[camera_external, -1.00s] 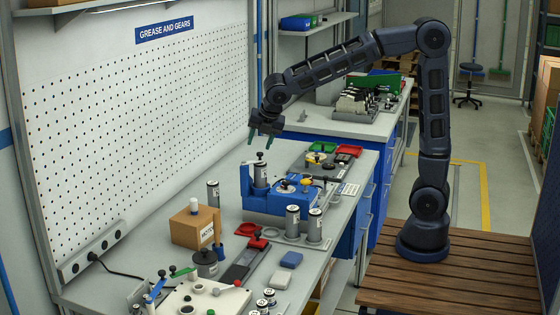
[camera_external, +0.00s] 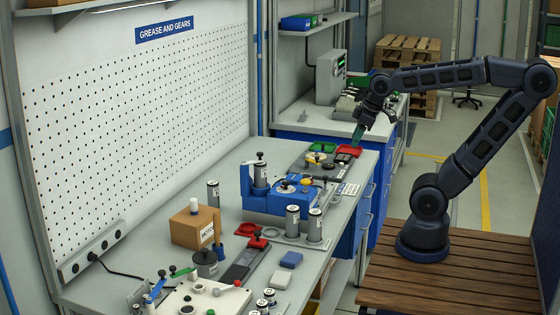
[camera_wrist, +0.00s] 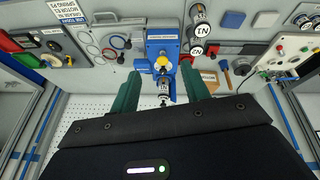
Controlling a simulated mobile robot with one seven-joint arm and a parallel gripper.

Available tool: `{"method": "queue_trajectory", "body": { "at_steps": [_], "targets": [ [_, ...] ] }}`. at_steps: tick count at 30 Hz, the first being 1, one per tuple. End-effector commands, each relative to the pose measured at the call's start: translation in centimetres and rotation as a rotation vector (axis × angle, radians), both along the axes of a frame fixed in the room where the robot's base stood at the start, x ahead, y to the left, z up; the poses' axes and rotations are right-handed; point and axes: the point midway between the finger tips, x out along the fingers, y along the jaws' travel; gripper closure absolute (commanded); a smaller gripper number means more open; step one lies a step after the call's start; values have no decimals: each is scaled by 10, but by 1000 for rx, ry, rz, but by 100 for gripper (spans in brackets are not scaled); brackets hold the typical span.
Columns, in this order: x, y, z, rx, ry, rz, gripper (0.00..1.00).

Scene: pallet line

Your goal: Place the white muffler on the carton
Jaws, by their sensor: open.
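The carton (camera_external: 190,229) is a small brown box with a white label on the left part of the bench. A small white capped piece, which looks like the white muffler (camera_external: 194,204), stands upright on top of the carton. The carton also shows in the wrist view (camera_wrist: 208,77), where the muffler is too small to make out surely. My gripper (camera_external: 359,133) is open, with green fingers, well behind and to the right of the carton, near the bench's right edge. In the wrist view my gripper (camera_wrist: 161,84) has nothing held between its fingers.
A blue fixture (camera_external: 268,200) with a grey cylinder stands mid-bench. Labelled grey cylinders (camera_external: 293,222) stand in front of it. Red (camera_external: 348,151) and green trays lie near my gripper. A perforated wall panel (camera_external: 140,110) bounds the bench at left.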

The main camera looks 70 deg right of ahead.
Motion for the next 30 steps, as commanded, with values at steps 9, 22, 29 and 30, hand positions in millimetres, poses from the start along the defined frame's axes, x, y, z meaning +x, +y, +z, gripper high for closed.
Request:
{"method": "queue_trajectory", "body": {
  "at_steps": [9,22,29,30],
  "targets": [
    [-30,-4,-12,117,-16,-167,54],
    [-30,-4,-12,116,-16,-166,54],
    [-30,-4,-12,116,-16,-166,54],
    [-30,-4,-12,116,-16,-166,54]
  ]
}}
